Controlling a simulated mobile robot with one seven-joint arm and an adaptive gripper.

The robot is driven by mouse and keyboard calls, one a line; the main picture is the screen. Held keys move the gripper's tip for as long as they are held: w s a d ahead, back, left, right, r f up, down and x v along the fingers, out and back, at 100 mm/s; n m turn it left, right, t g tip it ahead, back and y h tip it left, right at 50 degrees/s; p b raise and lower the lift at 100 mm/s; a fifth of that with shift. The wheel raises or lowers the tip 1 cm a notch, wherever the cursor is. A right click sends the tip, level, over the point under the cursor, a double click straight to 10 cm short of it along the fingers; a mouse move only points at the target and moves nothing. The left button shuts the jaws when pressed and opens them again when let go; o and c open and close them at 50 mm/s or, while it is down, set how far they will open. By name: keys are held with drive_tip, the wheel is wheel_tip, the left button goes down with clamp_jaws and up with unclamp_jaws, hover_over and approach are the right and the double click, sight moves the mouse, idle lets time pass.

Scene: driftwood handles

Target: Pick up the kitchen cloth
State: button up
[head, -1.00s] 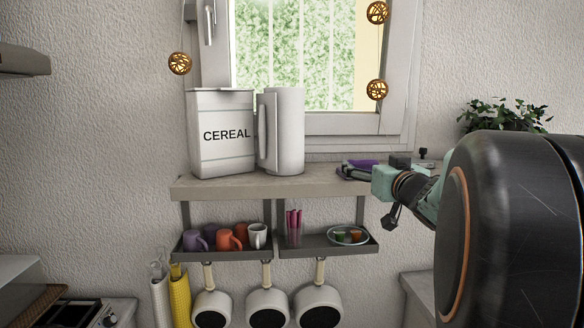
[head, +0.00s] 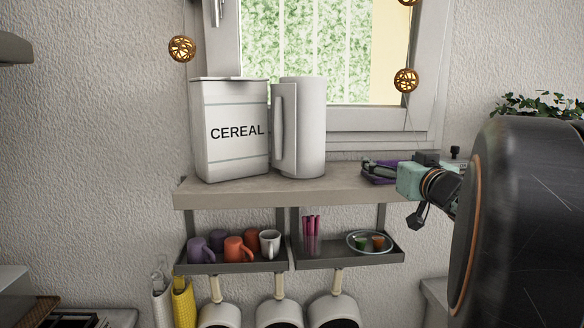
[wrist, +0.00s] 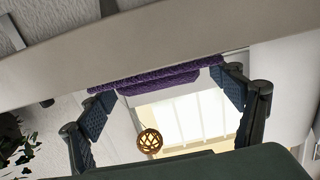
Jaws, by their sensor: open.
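The purple kitchen cloth (head: 381,180) lies at the right part of the top wooden shelf, partly hidden by my gripper. It also shows in the wrist view as a folded purple strip (wrist: 160,78), spanning most of the gap between the fingertips. My gripper (head: 378,168) is at the cloth, just above the shelf. In the wrist view its fingers (wrist: 168,90) are spread wide, one on each side of the cloth. Whether they touch it I cannot tell.
A cereal canister (head: 232,145) and a white pitcher (head: 305,130) stand left on the shelf (head: 270,197). The window is behind. Mugs (head: 238,249) and a plate (head: 370,242) sit on lower racks, with pans hanging below. A plant (head: 540,106) is at right.

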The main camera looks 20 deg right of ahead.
drive_tip(key=shift+w, duration=0.2)
drive_tip(key=shift+s+r, duration=0.1)
drive_tip(key=shift+c, duration=0.4)
drive_tip(key=c, duration=1)
drive_tip(key=shift+r, duration=0.15)
drive_tip(key=shift+c, duration=0.2)
